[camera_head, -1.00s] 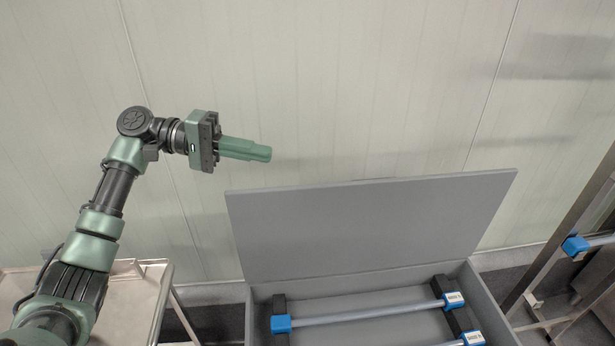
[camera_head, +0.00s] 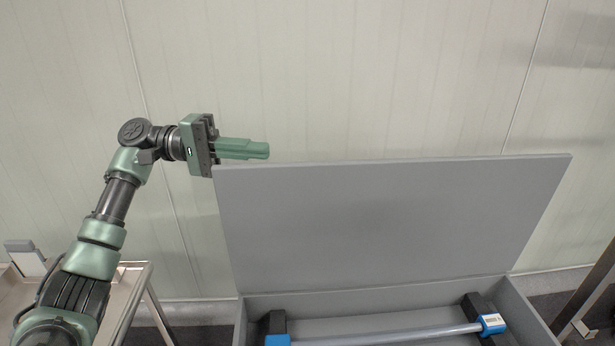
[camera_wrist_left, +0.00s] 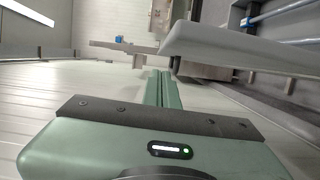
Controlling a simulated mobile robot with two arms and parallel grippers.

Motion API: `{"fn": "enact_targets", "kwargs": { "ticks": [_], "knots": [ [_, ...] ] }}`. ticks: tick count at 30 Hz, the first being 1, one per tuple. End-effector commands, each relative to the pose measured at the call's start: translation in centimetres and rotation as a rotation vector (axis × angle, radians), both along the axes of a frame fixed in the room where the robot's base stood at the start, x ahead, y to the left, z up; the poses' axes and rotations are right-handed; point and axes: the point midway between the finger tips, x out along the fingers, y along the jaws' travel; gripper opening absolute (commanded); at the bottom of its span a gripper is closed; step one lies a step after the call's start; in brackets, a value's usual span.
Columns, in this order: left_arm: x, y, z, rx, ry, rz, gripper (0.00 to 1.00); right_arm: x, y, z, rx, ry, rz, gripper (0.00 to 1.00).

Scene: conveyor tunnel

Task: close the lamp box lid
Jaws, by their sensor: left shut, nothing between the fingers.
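The grey lamp box (camera_head: 375,298) stands at the lower right of the head view, with its lid (camera_head: 385,215) raised steeply at the back. Inside the box lies a lamp tube (camera_head: 400,333) with blue ends, resting on black supports. My left gripper (camera_head: 267,151) is shut and empty. It points right, just above and behind the lid's top edge near its left corner; I cannot tell whether it touches. In the left wrist view the lid (camera_wrist_left: 240,47) is a grey slab right beside the shut fingers (camera_wrist_left: 163,75). My right gripper is not in view.
A metal table (camera_head: 128,300) stands at the lower left, with a small grey and white item (camera_head: 25,258) on it. A pale panelled wall (camera_head: 380,75) rises close behind the box. A dark metal frame (camera_head: 592,295) stands at the right edge.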

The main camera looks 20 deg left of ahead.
Motion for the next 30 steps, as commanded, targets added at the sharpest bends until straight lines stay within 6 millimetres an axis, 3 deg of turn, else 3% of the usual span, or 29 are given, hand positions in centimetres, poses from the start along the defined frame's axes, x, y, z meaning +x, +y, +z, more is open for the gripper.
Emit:
{"fn": "enact_targets", "kwargs": {
  "ticks": [5, 19, 30],
  "knots": [
    [0.1, -1.1, -0.3, 0.001, -0.001, -0.001, 0.00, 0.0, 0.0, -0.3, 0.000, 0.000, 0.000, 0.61],
    [1.3, -8.7, -0.3, 0.000, 0.000, -0.002, 0.00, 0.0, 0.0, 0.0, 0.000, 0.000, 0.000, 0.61],
    [1.5, -9.9, -0.3, 0.000, 0.001, 0.001, 0.00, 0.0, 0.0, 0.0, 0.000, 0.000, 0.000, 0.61]
  ]
}}
